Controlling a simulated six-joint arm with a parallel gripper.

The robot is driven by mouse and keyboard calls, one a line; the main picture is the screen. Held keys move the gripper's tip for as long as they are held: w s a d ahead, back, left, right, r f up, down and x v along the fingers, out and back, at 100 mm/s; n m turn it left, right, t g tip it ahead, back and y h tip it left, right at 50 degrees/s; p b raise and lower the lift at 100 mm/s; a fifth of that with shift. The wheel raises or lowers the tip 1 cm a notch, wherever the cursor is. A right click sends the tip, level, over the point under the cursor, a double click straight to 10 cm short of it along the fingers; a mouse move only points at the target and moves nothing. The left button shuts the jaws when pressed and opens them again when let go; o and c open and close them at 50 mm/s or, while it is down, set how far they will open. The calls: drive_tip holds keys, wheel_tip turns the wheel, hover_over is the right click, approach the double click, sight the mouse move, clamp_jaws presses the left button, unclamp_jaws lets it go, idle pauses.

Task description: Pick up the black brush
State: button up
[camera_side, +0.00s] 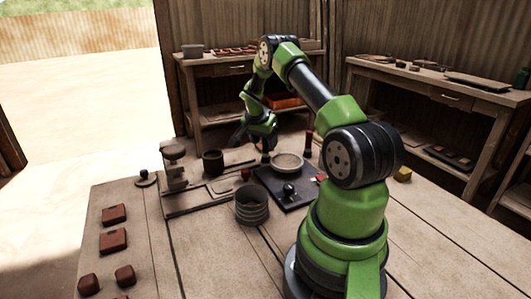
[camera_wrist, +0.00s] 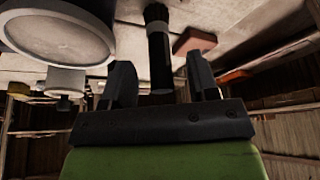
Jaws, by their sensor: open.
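The black brush (camera_wrist: 159,48), a dark cylinder with a pale band, shows in the wrist view between and beyond the jaws. My gripper (camera_wrist: 161,78) is open, with one dark finger on each side of the brush's line. I cannot tell whether either finger touches it. In the side view my gripper (camera_side: 253,140) is low over the back of the table, left of the pale bowl (camera_side: 288,161). A small dark upright thing (camera_side: 266,158) just below it looks like the brush, but it is too small to be sure.
The bowl (camera_wrist: 60,32) is close on the left in the wrist view, and a reddish block (camera_wrist: 195,40) is on the right. A ribbed grey pot (camera_side: 251,206) and a dark cup (camera_side: 213,162) stand nearby. Brick-red tiles (camera_side: 113,240) lie at the front left.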

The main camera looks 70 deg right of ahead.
drive_tip(key=shift+x, duration=1.15)
clamp_jaws()
